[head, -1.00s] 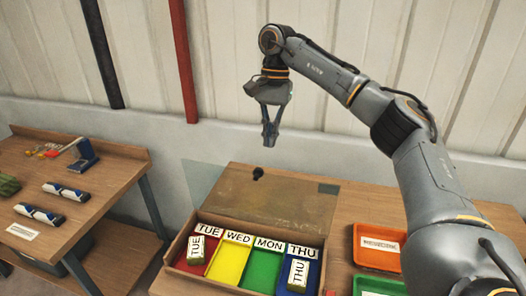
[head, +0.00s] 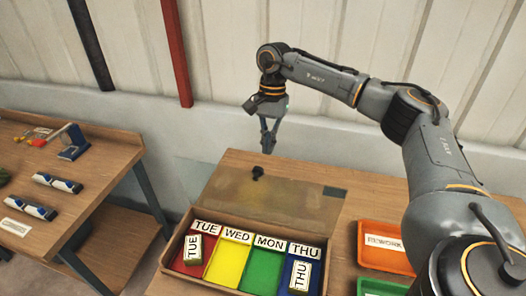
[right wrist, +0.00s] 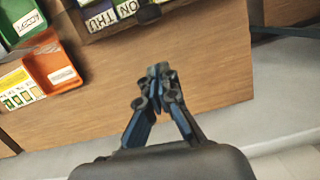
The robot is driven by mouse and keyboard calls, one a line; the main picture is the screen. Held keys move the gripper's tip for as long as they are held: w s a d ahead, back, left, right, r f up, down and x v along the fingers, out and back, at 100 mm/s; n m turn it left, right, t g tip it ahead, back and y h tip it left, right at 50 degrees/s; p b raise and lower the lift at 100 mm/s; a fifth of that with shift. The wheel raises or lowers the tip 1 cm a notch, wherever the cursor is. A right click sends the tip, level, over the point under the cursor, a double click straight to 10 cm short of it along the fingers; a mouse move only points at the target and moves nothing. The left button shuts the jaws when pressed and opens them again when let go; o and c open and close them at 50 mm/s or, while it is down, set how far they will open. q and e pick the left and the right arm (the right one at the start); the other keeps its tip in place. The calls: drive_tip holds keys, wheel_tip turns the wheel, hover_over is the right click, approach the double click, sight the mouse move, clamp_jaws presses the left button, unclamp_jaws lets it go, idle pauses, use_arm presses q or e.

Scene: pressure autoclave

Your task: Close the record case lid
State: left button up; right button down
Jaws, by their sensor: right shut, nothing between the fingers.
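The record case (head: 166,262) is an open brown box on the bench, with red, yellow, green and blue compartments labelled TUE, WED, MON and THU. Its see-through brownish lid (head: 290,200) is open, leaning back behind the box, with a black knob (head: 258,172). A TUE block (head: 193,248) lies in the red compartment and a THU block (head: 300,275) in the blue one. My right gripper (head: 268,150) is shut and empty, pointing down just above and behind the knob, apparently apart from it. In the right wrist view its fingers (right wrist: 158,80) meet, with the knob (right wrist: 148,13) beyond them.
An orange REWORK tray (head: 384,262) and a green tray (head: 382,288) stand right of the case. A separate bench (head: 110,165) at the left holds blue-and-white items (head: 57,182). The wall (head: 225,60) rises behind, with a gap between the benches.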

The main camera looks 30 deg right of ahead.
use_arm(q)
drive_tip(key=r, duration=0.1)
drive_tip(key=w+r+p, duration=0.1)
drive_tip(key=d+r+p, duration=0.1)
drive_tip(key=shift+w, duration=0.35)
use_arm(e)
drive_tip(key=a, duration=0.1)
drive_tip(key=s+a+f, duration=0.1)
drive_tip(key=s+a, duration=0.1)
drive_tip(key=shift+s+a+f, duration=0.1)
drive_tip(key=shift+s+f, duration=0.05)
drive_tip(key=shift+f, duration=0.15)
use_arm(q)
drive_tip(key=shift+s, duration=0.1)
use_arm(e)
drive_tip(key=shift+a, duration=0.1)
